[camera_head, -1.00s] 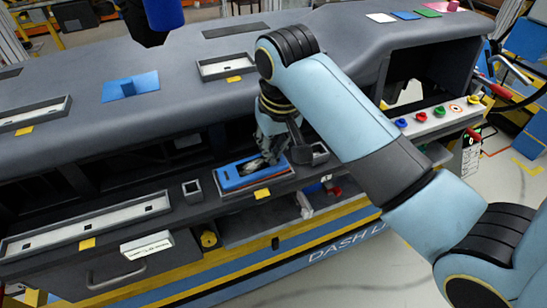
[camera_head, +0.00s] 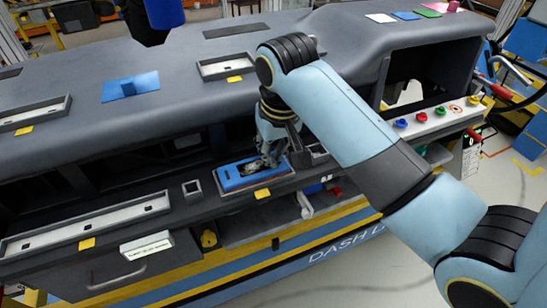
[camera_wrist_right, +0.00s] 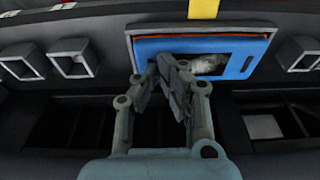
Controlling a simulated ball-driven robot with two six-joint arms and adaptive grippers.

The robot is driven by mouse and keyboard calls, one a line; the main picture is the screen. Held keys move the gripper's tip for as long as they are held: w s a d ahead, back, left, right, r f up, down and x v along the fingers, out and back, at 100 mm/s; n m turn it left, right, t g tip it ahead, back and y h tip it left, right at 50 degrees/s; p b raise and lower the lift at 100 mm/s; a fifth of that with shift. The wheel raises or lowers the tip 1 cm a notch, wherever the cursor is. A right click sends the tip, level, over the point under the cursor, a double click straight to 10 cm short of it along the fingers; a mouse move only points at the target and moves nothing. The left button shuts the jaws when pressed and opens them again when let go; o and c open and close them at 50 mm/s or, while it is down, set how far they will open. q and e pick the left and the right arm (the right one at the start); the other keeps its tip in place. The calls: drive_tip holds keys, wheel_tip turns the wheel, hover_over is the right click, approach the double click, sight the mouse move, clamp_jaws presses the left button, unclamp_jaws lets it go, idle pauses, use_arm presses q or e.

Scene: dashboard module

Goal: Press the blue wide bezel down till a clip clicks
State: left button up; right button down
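The blue wide bezel (camera_head: 238,178) sits in a grey-rimmed slot on the dashboard's lower ledge, behind a yellow tag. Whether it is fully seated or tilted I cannot tell. In the right wrist view the bezel (camera_wrist_right: 234,66) shows a pale, glossy window and an orange strip along one long edge. My right gripper (camera_head: 268,162) is at the bezel's right end, pointing down. In the right wrist view its fingers (camera_wrist_right: 164,66) are drawn together with nothing between them, overlapping the bezel's edge. Contact is hard to judge. My left gripper is not in view.
Small square sockets (camera_head: 192,189) flank the bezel's slot. A long white-floored recess (camera_head: 90,225) lies at left on the ledge. The dashboard's upper shell (camera_head: 190,90) overhangs behind, with a blue panel (camera_head: 131,88) on it. Coloured buttons (camera_head: 421,117) are at right.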

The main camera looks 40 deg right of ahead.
drive_tip(key=shift+s+f+p, duration=0.1)
drive_tip(key=shift+f+p, duration=0.05)
drive_tip(key=shift+p, duration=0.25)
idle(0.5)
drive_tip(key=shift+d+r, duration=0.1)
drive_tip(key=shift+r, duration=0.45)
drive_tip(key=w+v, duration=0.1)
drive_tip(key=v, duration=0.6)
drive_tip(key=shift+w, duration=0.35)
drive_tip(key=shift+d+r, duration=0.1)
drive_tip(key=shift+d, duration=0.1)
